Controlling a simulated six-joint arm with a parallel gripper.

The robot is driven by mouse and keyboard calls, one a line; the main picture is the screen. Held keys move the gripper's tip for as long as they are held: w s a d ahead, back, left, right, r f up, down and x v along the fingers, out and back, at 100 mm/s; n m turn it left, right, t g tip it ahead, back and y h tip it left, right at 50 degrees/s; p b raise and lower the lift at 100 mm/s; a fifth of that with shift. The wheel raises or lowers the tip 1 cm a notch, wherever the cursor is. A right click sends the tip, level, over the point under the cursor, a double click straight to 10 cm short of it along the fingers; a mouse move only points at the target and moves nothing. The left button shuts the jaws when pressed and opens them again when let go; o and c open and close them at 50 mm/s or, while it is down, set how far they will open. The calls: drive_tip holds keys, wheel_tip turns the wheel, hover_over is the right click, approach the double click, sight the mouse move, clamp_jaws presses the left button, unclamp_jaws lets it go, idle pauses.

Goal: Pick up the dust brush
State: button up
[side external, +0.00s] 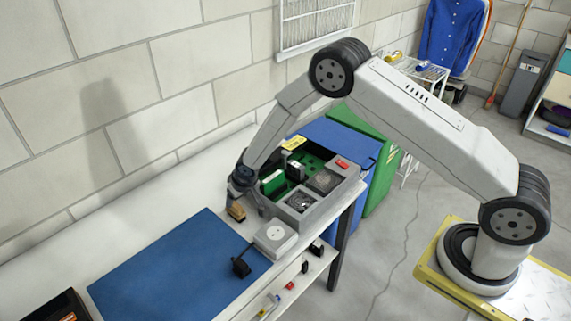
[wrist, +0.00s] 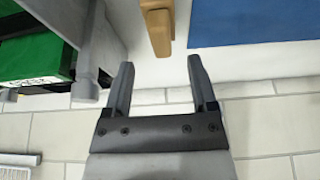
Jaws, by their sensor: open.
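The dust brush (side external: 236,212) is a small brown wooden piece on the white bench, between the blue mat and the open grey case. In the wrist view its wooden end (wrist: 157,28) shows at the top, and the rest is cut off by the frame edge. My gripper (wrist: 160,68) is open, with nothing between its two dark fingers. The brush lies ahead of the fingertips, roughly in line with the gap between them, and apart from them. In the side view my gripper (side external: 240,184) is just above and behind the brush; its fingers are hard to make out there.
The grey case (side external: 343,197) with green boards stands close beside my gripper. The blue mat (side external: 180,270) lies on the other side. A white socket box (side external: 275,238) with a black plug (side external: 241,267) sits at the front. The wall runs behind the bench.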

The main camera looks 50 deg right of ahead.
sight(235, 204)
drive_tip(key=shift+f, duration=0.15)
drive_tip(key=shift+x, duration=2.55)
drive_tip(key=shift+a, duration=0.1)
clamp_jaws()
